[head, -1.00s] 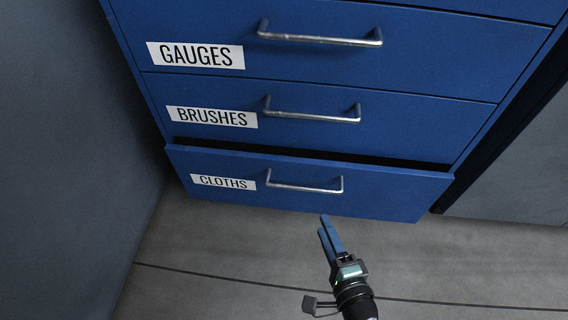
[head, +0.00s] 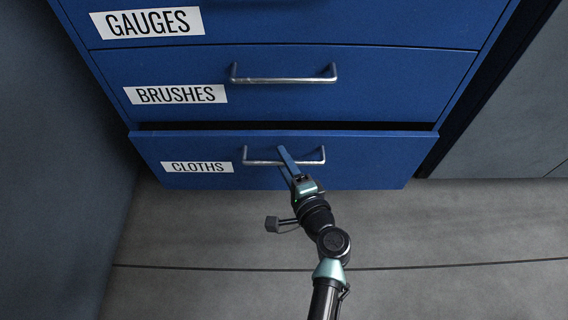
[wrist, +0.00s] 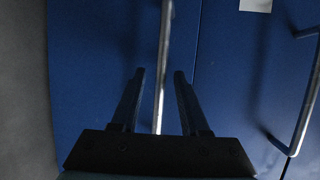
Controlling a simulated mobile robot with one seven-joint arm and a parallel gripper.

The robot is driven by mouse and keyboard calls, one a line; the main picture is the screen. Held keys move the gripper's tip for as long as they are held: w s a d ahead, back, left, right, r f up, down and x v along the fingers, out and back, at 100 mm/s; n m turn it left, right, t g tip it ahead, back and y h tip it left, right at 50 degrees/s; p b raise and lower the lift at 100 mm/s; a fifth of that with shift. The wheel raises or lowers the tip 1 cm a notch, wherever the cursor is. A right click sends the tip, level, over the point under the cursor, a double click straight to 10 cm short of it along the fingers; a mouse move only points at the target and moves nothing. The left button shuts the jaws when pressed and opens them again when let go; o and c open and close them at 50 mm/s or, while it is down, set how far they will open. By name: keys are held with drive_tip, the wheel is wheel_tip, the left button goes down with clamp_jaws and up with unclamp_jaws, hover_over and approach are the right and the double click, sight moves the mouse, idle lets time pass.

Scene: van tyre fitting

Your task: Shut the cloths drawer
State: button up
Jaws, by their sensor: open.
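The cloths drawer (head: 370,160) is the lowest blue drawer, labelled CLOTHS, and stands a little out from the cabinet, with a dark gap along its top edge. Its bar handle (head: 256,163) runs across its front. My gripper (head: 284,152) is at the handle in the head view and hides part of it. In the wrist view my gripper (wrist: 159,75) is open, with one finger on each side of the handle bar (wrist: 163,55). I see space between the bar and both fingers there.
The brushes drawer (head: 400,90) and gauges drawer (head: 300,22) above look shut. A grey wall (head: 50,160) stands close on the left and a grey panel (head: 510,110) on the right. The floor (head: 450,230) in front is clear.

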drive_tip(key=shift+w, duration=0.1)
clamp_jaws()
idle(1.4)
